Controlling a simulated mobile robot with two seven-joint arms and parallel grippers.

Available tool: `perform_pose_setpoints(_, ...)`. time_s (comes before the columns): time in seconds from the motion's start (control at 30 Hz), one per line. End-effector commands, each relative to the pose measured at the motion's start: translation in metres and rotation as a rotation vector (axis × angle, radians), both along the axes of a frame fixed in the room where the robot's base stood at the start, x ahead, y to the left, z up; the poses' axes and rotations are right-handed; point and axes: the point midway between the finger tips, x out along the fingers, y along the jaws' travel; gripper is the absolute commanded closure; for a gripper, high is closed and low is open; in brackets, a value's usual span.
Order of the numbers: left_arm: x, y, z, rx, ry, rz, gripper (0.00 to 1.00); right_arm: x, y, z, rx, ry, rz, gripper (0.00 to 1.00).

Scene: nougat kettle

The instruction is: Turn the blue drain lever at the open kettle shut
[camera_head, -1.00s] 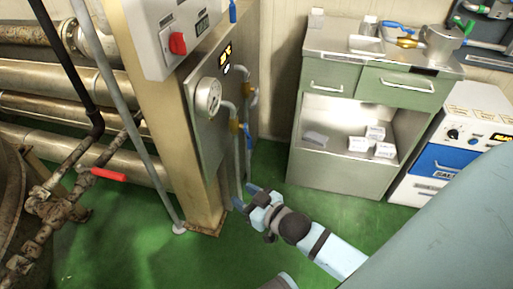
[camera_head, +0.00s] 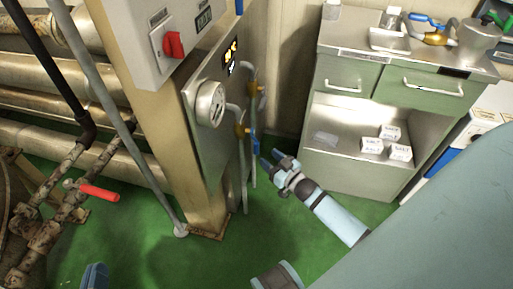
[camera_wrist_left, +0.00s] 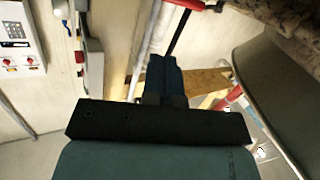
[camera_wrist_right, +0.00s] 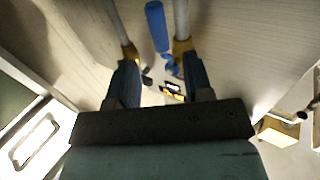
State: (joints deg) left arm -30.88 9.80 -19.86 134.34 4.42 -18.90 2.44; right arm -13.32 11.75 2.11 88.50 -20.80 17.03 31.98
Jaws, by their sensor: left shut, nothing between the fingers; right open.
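A blue lever (camera_head: 254,144) shows at the brass valves beside the wall panel in the head view. It also shows in the right wrist view (camera_wrist_right: 158,27), beyond my fingers, between two pipes. I cannot tell whether it is the drain lever. My right gripper (camera_head: 271,157) is open and empty, with its fingertips close to this lever; contact is not clear. My left gripper (camera_head: 95,275) is at the bottom left of the head view. Its blue fingers are shut and empty in the left wrist view (camera_wrist_left: 164,75). The open kettle is not clearly identifiable.
A red-handled valve (camera_head: 98,192) sits on rusty pipes at the left. A tan post and a panel with a gauge (camera_head: 210,103) stand close to my right gripper. A green cabinet (camera_head: 345,165) with white boxes stands to the right. Green floor (camera_head: 235,250) lies open between.

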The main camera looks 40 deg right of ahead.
Motion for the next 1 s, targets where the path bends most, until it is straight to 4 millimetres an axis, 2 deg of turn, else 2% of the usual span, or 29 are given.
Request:
perform_pose_setpoints(0.1,0.002,-0.005,0.009,-0.030,-0.051,-0.010,1.00,0.027,0.003,-0.002,-0.001,-0.002,0.000,0.53)
perform_pose_setpoints(0.3,0.002,-0.010,0.024,-0.071,-0.115,-0.024,1.00,0.058,0.007,-0.002,-0.001,0.000,0.000,0.53)
perform_pose_setpoints(0.5,0.002,-0.012,0.033,-0.093,-0.149,-0.030,1.00,0.072,0.008,-0.001,-0.001,0.001,0.000,0.53)
perform_pose_setpoints(0.77,0.002,-0.014,0.035,-0.095,-0.156,-0.036,1.00,0.073,0.009,0.000,0.000,0.001,0.000,0.53)
perform_pose_setpoints(0.8,0.002,-0.013,0.035,-0.095,-0.156,-0.036,1.00,0.073,0.009,0.000,0.000,0.001,0.000,0.56)
perform_pose_setpoints(1.0,0.002,-0.013,0.035,-0.094,-0.154,-0.035,1.00,0.073,0.009,0.000,0.000,0.001,0.000,1.00)
